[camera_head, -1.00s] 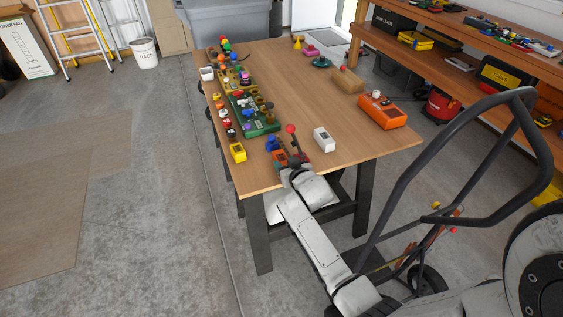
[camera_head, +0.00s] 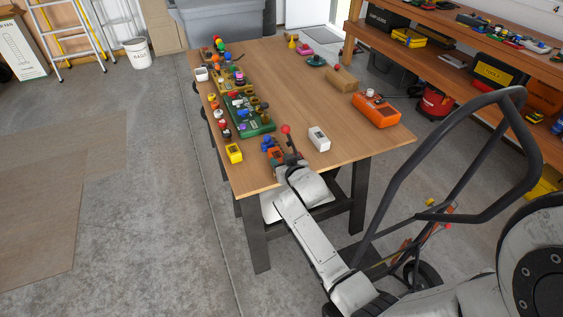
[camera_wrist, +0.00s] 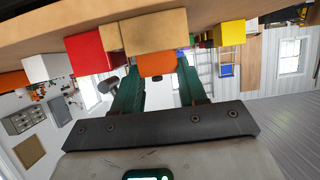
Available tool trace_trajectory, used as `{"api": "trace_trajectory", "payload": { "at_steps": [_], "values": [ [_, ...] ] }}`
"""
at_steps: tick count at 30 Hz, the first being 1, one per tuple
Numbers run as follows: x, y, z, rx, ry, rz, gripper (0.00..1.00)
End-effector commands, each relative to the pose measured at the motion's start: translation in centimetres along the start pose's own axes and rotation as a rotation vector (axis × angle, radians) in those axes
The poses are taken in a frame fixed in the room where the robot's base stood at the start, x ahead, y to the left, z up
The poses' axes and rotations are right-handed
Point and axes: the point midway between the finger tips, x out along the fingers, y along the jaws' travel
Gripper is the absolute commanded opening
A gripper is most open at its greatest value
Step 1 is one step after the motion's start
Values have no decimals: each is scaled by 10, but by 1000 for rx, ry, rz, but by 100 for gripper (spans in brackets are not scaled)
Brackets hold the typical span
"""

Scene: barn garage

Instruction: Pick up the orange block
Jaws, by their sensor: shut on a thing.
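In the wrist view an orange block (camera_wrist: 157,64) sits between the two green fingers of my gripper (camera_wrist: 158,72). The fingers are shut on it, one on each side. A tan block (camera_wrist: 154,31) lies right beside it in the picture, and I cannot tell if they touch. In the head view my gripper (camera_head: 283,161) is at the near edge of the wooden table, low over its top. A small orange patch (camera_head: 275,154) shows beside it, but the block is mostly hidden there by the wrist.
On the table (camera_head: 300,85) a white block (camera_head: 318,138) stands right of my gripper and a yellow block (camera_head: 234,152) left. A green tray (camera_head: 262,127) with several pieces is behind. An orange box (camera_head: 376,110) is near the right edge. The table's middle is clear.

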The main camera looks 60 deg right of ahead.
Motion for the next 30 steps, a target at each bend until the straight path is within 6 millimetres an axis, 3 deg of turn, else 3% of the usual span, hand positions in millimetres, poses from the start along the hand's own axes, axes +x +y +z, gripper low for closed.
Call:
{"api": "trace_trajectory", "payload": {
  "at_steps": [6, 30],
  "values": [
    [-12, -1, -28, -1, 1, -1, 6],
    [-145, 0, 35, 0, -2, -1, 6]
  ]
}}
